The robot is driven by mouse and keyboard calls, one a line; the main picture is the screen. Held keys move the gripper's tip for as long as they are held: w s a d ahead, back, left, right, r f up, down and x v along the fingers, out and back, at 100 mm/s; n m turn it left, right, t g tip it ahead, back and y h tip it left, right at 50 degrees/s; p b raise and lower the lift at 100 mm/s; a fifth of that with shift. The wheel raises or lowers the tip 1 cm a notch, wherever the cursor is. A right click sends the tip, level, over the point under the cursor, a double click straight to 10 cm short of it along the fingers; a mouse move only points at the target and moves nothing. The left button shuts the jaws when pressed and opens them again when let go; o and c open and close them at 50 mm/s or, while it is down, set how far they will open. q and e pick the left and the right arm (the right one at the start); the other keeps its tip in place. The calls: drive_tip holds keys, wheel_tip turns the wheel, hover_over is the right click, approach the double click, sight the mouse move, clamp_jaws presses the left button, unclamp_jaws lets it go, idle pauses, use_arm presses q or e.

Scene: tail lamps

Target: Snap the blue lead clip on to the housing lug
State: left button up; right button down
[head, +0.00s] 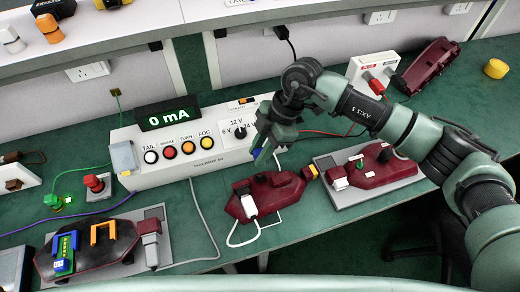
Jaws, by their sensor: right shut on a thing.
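My right gripper (264,146) comes in from the right and is shut on a small blue piece (256,154), which looks like the blue lead clip. It is held above the bench, up and left of the middle dark red lamp housing (270,192) and apart from it. I cannot make out the housing lug at this size. My left gripper is not in view.
A white test box (205,165) with coloured buttons and a 0 mA display (167,113) stands behind. Another red lamp (375,165) on a grey plate is at right. A dark lamp (90,248) with orange and blue parts is at left.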

drive_tip(key=b, duration=0.3)
hover_over(260, 176)
drive_tip(key=shift+a+f, duration=0.1)
drive_tip(key=shift+f, duration=2.7)
drive_tip(key=shift+p, duration=0.35)
drive_tip(key=shift+f, duration=0.15)
drive_tip(key=shift+f+b, duration=0.7)
drive_tip(key=shift+f, duration=0.65)
